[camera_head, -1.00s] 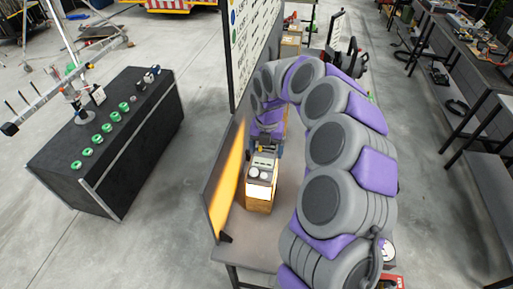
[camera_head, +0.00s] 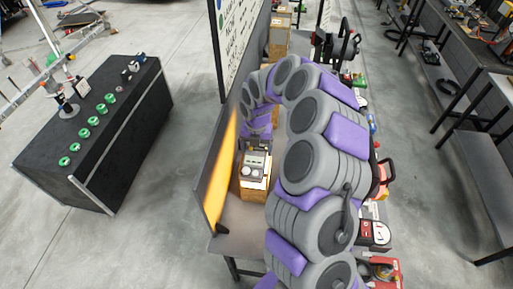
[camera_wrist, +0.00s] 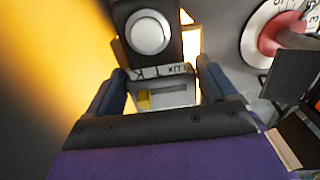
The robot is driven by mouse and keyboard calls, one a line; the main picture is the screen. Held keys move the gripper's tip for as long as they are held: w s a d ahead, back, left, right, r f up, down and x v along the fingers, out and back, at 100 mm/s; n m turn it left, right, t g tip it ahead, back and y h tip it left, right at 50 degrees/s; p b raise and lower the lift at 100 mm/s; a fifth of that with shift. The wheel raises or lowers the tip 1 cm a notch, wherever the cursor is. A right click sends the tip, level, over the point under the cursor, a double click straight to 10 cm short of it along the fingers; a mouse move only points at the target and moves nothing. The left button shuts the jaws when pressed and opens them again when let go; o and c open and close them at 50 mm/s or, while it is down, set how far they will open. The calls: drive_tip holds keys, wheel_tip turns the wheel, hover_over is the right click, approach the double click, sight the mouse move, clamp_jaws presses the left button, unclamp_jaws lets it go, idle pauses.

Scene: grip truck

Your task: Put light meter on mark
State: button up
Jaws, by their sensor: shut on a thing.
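The light meter (camera_wrist: 165,95) sits between the two dark fingers of my gripper (camera_wrist: 162,70) in the wrist view. It has a grey body, a label strip reading LUX upside down, and a white round dome (camera_wrist: 148,32) on a black part beyond the fingertips. My gripper is shut on it. In the head view, my gripper (camera_head: 257,143) is at the far end of my arm, just behind a grey instrument (camera_head: 256,163) with round white faces over a glowing wooden box (camera_head: 254,190). I cannot make out a mark or tell whether the meter touches anything below.
A panel with a yellow glow (camera_head: 220,170) stands close left of my gripper. The narrow grey bench (camera_head: 235,238) has several items along its right side, partly behind my arm. A black case (camera_head: 100,130) with green rings stands on the floor to the left.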

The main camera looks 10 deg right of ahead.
drive_tip(key=shift+f, duration=0.4)
drive_tip(key=o, duration=1.1)
drive_tip(key=shift+r, duration=0.1)
